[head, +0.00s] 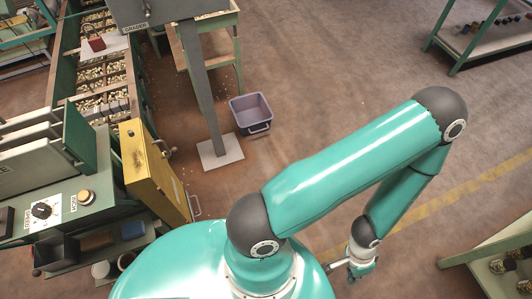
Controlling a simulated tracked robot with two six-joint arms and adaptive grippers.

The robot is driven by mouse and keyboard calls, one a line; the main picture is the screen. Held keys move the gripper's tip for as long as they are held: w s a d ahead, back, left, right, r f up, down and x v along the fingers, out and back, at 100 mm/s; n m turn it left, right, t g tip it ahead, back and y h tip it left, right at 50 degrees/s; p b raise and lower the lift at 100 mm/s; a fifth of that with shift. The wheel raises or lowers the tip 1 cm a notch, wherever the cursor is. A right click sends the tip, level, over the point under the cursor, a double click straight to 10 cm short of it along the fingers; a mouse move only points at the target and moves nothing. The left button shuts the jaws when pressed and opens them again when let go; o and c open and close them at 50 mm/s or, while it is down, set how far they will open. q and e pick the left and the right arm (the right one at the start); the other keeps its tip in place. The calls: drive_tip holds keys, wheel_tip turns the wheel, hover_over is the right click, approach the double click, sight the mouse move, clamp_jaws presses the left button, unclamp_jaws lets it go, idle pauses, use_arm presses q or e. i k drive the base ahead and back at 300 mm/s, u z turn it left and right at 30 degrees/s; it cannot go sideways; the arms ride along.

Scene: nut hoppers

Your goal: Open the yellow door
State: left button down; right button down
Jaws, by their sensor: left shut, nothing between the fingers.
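The yellow door (145,165) stands upright at the right end of the green machine on the left. A dark curved lever or handle (166,149) sticks out near its upper right side. I cannot tell from this view whether the door is fully shut or ajar. My left gripper (354,270) is at the lower middle-right, at the end of the folded teal arm. It is shut and empty, hangs over open floor and is well away from the yellow door. My right gripper is not in view.
A control panel with a black dial (43,210) and a round button (86,196) lies left of the door. A grey-purple bin (251,113) and a grey post (205,90) stand behind it. A shelf (505,255) is at lower right. The middle floor is clear.

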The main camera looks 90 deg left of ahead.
sight(161, 172)
drive_tip(key=i, duration=1.05)
drive_tip(key=z, duration=1.4)
drive_tip(key=i, duration=0.15)
drive_tip(key=u, duration=3.6)
drive_tip(key=i, duration=0.25)
drive_tip(key=u, duration=2.35)
drive_tip(key=k, duration=0.55)
drive_tip(key=u, duration=0.45)
drive_tip(key=i, duration=1.45)
drive_tip(key=z, duration=0.4)
